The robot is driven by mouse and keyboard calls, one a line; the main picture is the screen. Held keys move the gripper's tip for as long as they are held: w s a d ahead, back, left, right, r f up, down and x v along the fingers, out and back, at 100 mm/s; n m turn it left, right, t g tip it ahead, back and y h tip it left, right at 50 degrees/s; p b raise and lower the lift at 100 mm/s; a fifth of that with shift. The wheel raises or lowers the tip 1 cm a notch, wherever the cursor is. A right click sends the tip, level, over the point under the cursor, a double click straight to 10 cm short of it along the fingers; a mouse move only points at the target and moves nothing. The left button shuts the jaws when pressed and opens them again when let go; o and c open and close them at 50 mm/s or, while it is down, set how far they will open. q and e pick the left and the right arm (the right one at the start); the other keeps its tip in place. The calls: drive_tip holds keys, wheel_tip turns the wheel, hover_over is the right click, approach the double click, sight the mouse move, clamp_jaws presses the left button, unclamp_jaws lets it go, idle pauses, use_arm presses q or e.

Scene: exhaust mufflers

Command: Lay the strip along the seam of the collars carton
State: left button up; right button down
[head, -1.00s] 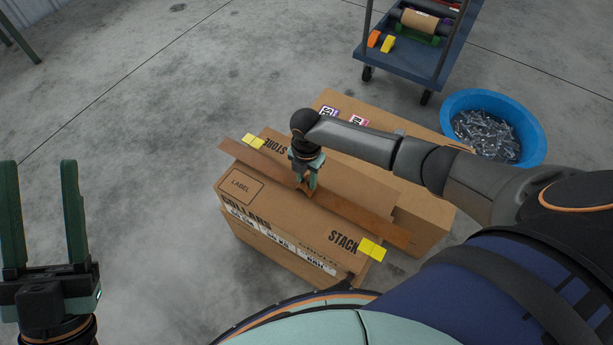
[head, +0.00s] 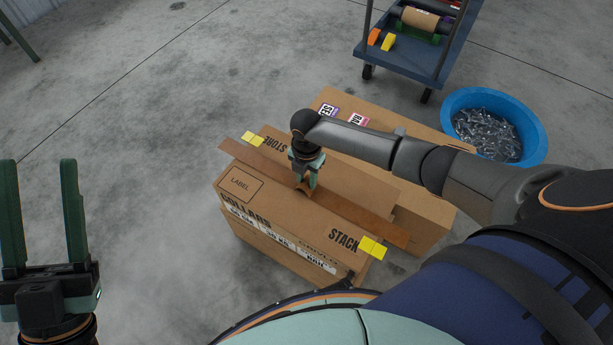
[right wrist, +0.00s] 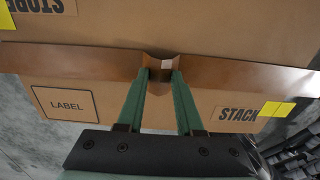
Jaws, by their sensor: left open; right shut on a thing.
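The collars carton (head: 287,238) is a brown box with a "COLLARS" face, a "LABEL" box and the words "STORE" and "STACK" on its top. The brown strip (head: 360,222) runs lengthwise across the carton top between those words, its ends reaching past the carton. My right gripper (head: 304,188) is shut on the strip near its middle, where the strip is pinched into a fold; this also shows in the right wrist view (right wrist: 160,76). I cannot tell whether the strip touches the top all along. My left gripper (head: 40,215) is open and empty at the far left, away from the carton.
Yellow tape pieces (head: 372,248) mark the carton's two ends. Another carton (head: 430,212) stands close behind. A blue tub (head: 541,137) of metal parts and a blue cart (head: 400,62) stand beyond. The floor left of the carton is clear.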

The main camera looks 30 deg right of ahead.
drive_tip(key=shift+c, duration=2.4)
unclamp_jaws()
